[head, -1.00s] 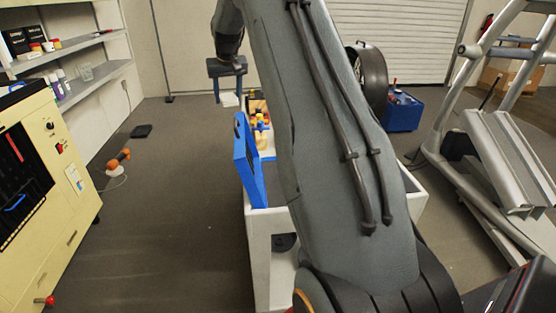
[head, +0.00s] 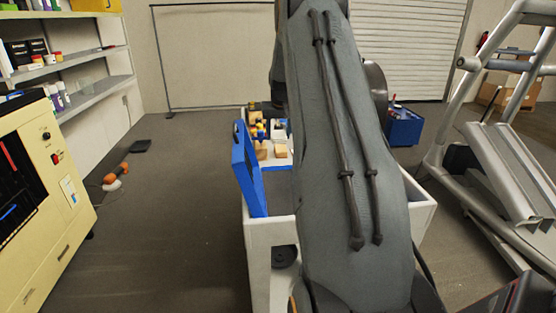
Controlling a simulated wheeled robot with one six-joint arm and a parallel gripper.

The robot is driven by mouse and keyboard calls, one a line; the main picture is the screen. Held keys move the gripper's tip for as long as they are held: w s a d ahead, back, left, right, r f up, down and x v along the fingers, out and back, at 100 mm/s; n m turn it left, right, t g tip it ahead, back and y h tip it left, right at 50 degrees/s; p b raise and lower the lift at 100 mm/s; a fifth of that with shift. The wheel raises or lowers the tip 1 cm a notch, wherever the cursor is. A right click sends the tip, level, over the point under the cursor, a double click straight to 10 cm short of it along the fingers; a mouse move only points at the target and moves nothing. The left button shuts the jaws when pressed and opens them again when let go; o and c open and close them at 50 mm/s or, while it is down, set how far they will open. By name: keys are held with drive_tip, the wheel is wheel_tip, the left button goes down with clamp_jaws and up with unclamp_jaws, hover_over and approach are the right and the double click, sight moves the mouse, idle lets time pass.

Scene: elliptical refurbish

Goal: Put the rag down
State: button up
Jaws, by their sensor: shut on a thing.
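I cannot make out the rag in the head view. My gripper is not visible now; my large grey arm rises through the middle of the view and covers what lies behind it. Part of my dark wrist shows at the arm's upper left edge.
A white cart (head: 262,234) stands ahead, partly behind my arm. An open blue case lid (head: 246,170) tilts up at its left, with small wooden and coloured items (head: 266,140) beyond. A cream cabinet (head: 60,200) is left, an elliptical machine (head: 490,150) right. Left floor is mostly clear.

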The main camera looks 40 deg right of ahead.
sight(280, 139)
wheel_tip(280, 139, down, 12)
drive_tip(key=shift+r+p, duration=0.2)
drive_tip(key=shift+p, duration=1.05)
drive_tip(key=shift+f, duration=0.15)
drive_tip(key=o, duration=0.9)
drive_tip(key=shift+r, duration=0.35)
drive_tip(key=b+v, duration=0.2)
drive_tip(key=v, duration=0.9)
drive_tip(key=shift+s+a+r, duration=0.1)
drive_tip(key=shift+s+r, duration=0.05)
drive_tip(key=shift+r, duration=0.15)
